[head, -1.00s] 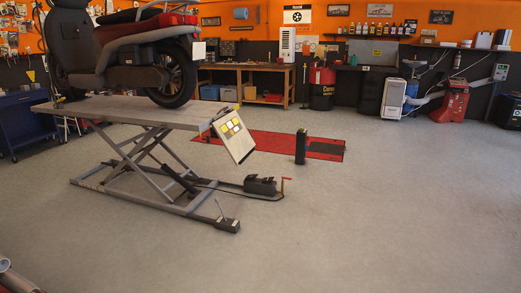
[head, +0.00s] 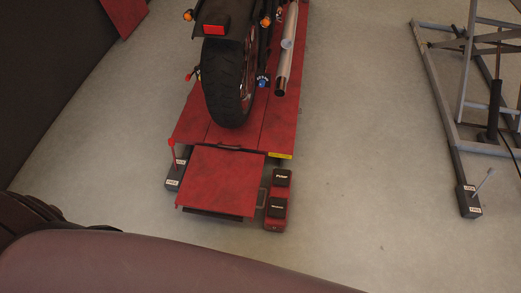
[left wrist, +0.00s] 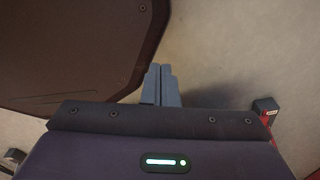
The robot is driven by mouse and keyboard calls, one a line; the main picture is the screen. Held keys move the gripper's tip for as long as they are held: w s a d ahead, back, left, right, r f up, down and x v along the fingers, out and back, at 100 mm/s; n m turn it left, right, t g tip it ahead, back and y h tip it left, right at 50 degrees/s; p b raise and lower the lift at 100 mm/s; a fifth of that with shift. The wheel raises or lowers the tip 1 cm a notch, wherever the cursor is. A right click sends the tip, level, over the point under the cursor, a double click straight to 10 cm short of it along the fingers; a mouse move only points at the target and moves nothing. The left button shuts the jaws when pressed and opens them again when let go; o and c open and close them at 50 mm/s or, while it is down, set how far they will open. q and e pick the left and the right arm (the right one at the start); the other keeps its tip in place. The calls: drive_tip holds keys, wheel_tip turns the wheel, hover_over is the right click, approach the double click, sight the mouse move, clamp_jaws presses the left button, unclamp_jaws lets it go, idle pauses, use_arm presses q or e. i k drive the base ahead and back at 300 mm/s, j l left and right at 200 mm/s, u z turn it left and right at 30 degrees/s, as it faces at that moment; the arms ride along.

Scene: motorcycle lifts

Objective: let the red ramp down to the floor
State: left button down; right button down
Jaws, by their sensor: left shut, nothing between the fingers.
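The red ramp (head: 218,180) is a flat scuffed plate at the near end of the red lift platform (head: 280,125). Its near edge shows a dark strip below it, and I cannot tell whether that edge touches the floor. A dark handle-like bar lies at the seam between ramp and platform. My left gripper (left wrist: 160,72) is shut and empty in the left wrist view, with its fingers together over grey floor. It does not show in the head view, and the ramp is not clearly visible in the wrist view. My right gripper is in neither view.
A motorcycle (head: 228,75) stands on the platform. A red pedal unit with black pedals (head: 277,205) sits right of the ramp, and a red-tipped lever (head: 172,152) stands left. A grey lift (head: 440,95) is at right. Floor between the lifts is clear.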

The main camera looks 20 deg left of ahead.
sight(216, 179)
drive_tip(key=i+l+u, duration=0.15)
drive_tip(key=l+u, duration=0.25)
drive_tip(key=i+l+u, duration=0.1)
drive_tip(key=l+u, duration=0.2)
drive_tip(key=u, duration=0.15)
drive_tip(key=l+u, duration=0.4)
